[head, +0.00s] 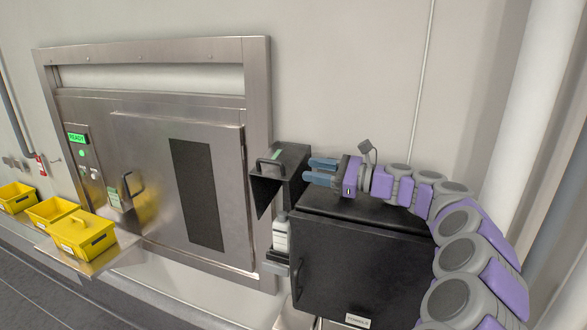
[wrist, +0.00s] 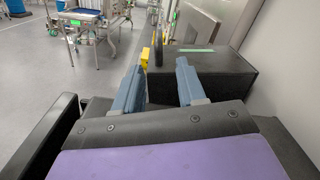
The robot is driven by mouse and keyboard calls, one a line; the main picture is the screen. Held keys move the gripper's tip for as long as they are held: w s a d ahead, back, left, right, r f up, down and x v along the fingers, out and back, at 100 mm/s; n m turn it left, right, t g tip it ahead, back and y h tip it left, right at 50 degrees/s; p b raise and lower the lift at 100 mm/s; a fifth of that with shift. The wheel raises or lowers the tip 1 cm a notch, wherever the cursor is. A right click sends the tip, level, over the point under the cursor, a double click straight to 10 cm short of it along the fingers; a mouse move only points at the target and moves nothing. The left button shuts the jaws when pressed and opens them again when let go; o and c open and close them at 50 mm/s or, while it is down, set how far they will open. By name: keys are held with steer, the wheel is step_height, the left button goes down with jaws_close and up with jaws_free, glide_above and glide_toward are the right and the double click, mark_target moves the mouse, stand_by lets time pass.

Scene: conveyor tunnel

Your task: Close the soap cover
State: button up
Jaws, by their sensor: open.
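The soap cover appears to be the black, box-shaped lid (head: 292,158) with a handle and a green label, in the middle of the head view. It stands raised and tilted above a white bottle (head: 281,236). My gripper (head: 322,172) is open and empty, its two blue fingers pointing left at the cover's right side. In the wrist view the cover (wrist: 220,72) is ahead and to the right, close to the right finger of my gripper (wrist: 160,66). I cannot tell whether they touch.
A large black box (head: 350,262) with a front handle stands below my arm. A steel wall unit (head: 150,170) with a door is at the left. Several yellow bins (head: 85,238) sit on a ledge. The wrist view shows open floor (wrist: 75,85) at the left.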

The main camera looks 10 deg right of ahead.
steer(key=v, duration=0.5)
steer(key=shift+s+d, duration=0.2)
steer(key=shift+d, duration=0.1)
steer(key=shift+c, duration=0.4)
